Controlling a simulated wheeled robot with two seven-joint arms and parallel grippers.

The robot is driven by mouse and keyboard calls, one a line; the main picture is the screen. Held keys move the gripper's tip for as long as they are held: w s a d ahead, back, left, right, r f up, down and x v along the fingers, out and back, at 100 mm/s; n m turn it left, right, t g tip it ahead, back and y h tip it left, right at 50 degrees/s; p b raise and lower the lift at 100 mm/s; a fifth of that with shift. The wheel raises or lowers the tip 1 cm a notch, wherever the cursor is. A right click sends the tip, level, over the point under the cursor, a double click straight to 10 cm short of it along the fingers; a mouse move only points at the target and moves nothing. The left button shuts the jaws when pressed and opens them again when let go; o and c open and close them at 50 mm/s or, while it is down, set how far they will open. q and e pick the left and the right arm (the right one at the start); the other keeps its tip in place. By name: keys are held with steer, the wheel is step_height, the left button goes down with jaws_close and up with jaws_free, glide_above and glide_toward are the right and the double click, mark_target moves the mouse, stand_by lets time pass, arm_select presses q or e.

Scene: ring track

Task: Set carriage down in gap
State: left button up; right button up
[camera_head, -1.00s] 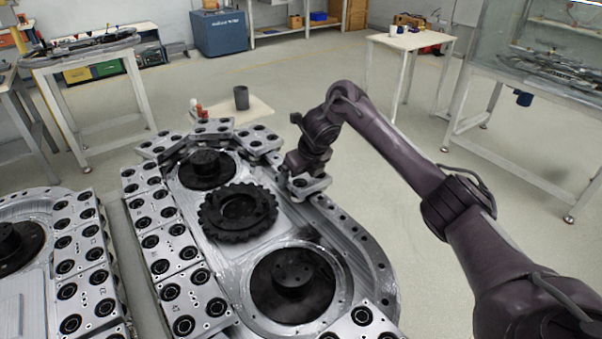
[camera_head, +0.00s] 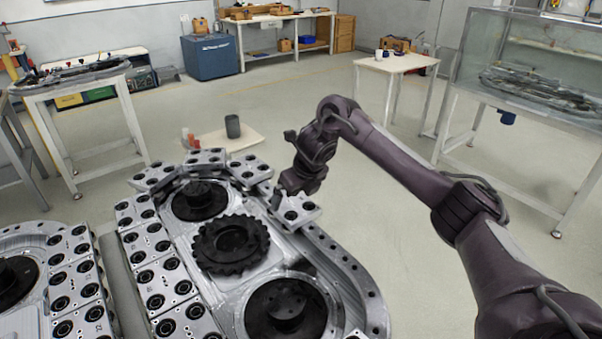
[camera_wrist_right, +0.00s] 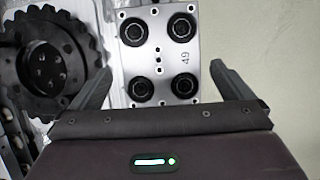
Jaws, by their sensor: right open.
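The carriage (camera_head: 302,216) is a silver plate with four black rollers, marked 49 in the right wrist view (camera_wrist_right: 160,62). It is at the right side of the ring track (camera_head: 345,268), beside the row of carriages at the far end. Whether it sits fully flat on the rail cannot be told. My right gripper (camera_head: 294,197) is right over it. In the wrist view, the open fingers stand on either side of the plate with a strip of space at each side. My left gripper is not in view.
Several carriages (camera_head: 157,258) line the left side of the track, and others (camera_head: 205,158) its far end. A toothed black wheel (camera_head: 231,244) lies inside the ring. The right rail nearer me is bare. A dark cup (camera_head: 232,127) stands on a low board beyond.

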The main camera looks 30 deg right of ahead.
arm_select(q)
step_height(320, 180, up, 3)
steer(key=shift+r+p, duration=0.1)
steer(key=shift+p, duration=0.95)
arm_select(e)
steer(key=v, duration=0.6)
steer(key=shift+s+r, duration=0.2)
steer(key=shift+r, duration=0.05)
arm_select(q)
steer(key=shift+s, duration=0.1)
arm_select(e)
steer(key=shift+f, duration=0.15)
